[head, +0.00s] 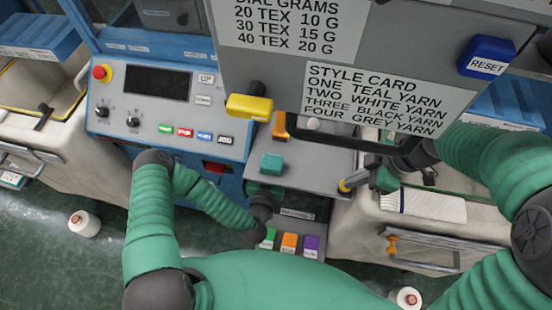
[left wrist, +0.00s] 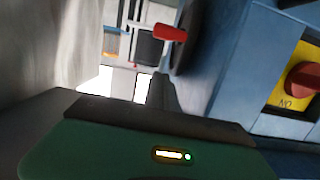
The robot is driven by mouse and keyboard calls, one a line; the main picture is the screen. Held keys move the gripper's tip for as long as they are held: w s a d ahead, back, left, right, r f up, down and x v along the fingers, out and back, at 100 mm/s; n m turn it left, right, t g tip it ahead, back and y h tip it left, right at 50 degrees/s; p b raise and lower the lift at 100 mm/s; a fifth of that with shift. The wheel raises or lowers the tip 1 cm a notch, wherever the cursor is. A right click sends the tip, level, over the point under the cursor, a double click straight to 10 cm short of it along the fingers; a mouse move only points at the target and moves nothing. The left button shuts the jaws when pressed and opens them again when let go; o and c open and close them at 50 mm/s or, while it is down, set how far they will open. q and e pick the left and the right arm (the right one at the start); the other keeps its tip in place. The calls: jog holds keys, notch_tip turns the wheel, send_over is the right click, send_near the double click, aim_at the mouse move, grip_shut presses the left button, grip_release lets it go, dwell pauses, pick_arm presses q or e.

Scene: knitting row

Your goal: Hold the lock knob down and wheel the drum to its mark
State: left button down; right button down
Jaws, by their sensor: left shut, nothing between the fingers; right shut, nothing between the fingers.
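My right gripper (head: 372,177) shows at the right of the grey machine plate in the head view. It is shut and empty, close beside a small yellow-tipped dark knob (head: 345,186); I cannot tell whether they touch, or whether this is the lock knob. My left arm reaches in from the left and ends low at the machine's front, where its gripper is mostly hidden. In the left wrist view the left gripper's grey fingers (left wrist: 160,92) are shut and empty. A red handle (left wrist: 168,32) lies beyond them. I cannot make out the drum or its mark.
A hanging grey panel with a style card (head: 385,100) and a blue reset button (head: 486,56) covers the upper right. A red switch (left wrist: 304,80) is at the right in the wrist view.

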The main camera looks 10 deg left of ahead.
pick_arm(q)
jog(key=shift+w+f, duration=0.9)
jog(key=shift+f, duration=0.25)
jog(key=shift+w+f, duration=0.9)
jog(key=shift+f, duration=0.2)
jog(key=shift+f, duration=0.95)
